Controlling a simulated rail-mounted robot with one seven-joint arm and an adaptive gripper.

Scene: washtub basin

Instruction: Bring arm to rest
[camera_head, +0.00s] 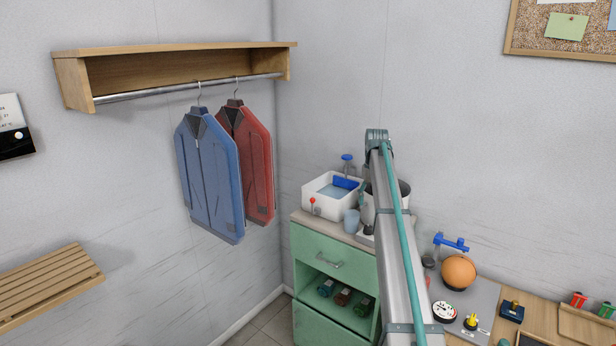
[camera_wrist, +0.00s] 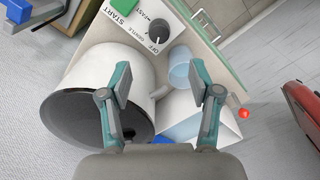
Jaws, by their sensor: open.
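My gripper (camera_wrist: 160,92) is open and empty in the wrist view, its two fingers wide apart. It hangs above the washing area, between a white round drum (camera_wrist: 88,68) with a dark inside on the left and a white basin (camera_wrist: 218,122) on the right. A translucent blue cup (camera_wrist: 181,70) shows beyond the fingertips. In the head view my arm (camera_head: 392,250) rises from the bottom and leans over the right side of the green cabinet (camera_head: 312,250). It hides part of the drum, and my gripper is mostly hidden there.
The basin (camera_head: 314,202) holds blue water, with a blue tap (camera_head: 347,158) behind. A control panel with a dark knob (camera_wrist: 160,30) lies near the drum. A workbench (camera_head: 480,295) at right carries an orange ball (camera_head: 458,271). Blue (camera_head: 208,175) and red (camera_head: 258,165) jackets hang left.

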